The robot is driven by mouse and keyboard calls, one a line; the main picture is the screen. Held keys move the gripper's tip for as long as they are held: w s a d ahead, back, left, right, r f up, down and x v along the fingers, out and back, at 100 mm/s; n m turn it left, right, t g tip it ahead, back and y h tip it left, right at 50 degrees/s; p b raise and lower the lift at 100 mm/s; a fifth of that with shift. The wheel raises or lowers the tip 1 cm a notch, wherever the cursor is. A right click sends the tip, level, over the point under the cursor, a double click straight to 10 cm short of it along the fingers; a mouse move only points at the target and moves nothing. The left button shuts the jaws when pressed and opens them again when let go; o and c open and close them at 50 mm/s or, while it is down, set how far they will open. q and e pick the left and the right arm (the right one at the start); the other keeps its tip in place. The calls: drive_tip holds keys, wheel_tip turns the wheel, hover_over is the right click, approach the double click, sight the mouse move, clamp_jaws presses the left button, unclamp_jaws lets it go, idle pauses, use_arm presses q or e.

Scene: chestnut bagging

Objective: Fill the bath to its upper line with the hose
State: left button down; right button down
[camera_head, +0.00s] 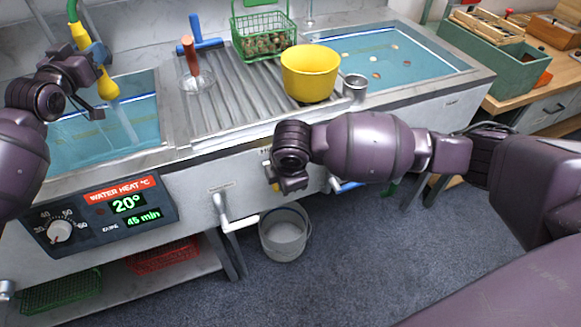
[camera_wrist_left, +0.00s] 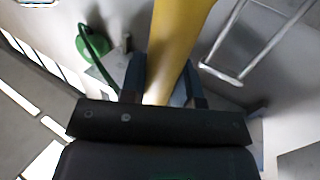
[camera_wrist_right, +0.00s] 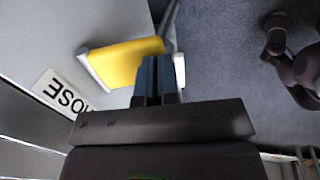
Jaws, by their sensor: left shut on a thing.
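My left gripper (camera_head: 98,82) is shut on the yellow hose (camera_head: 82,38), which also fills the middle of the left wrist view (camera_wrist_left: 176,40). Its nozzle points down over the left bath (camera_head: 65,152), and a pale stream of water runs from it into the blue water. A pale line shows along the bath's wall; its exact gap to the water is hard to tell. My right gripper (camera_head: 290,184) is shut in front of the sink unit. In the right wrist view its fingers (camera_wrist_right: 157,80) are beside a yellow handle (camera_wrist_right: 125,62), near a label reading HOSE (camera_wrist_right: 62,94).
The right basin (camera_head: 400,62) holds water and a few chestnuts. A heat panel (camera_head: 100,212) reads 20°. A bucket (camera_head: 284,240) stands below.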

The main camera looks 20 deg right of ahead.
drive_tip(key=s+v, duration=0.2)
drive_tip(key=v, duration=1.1)
drive_tip(key=shift+f, duration=0.2)
drive_tip(key=shift+s, duration=0.1)
idle(0.6)
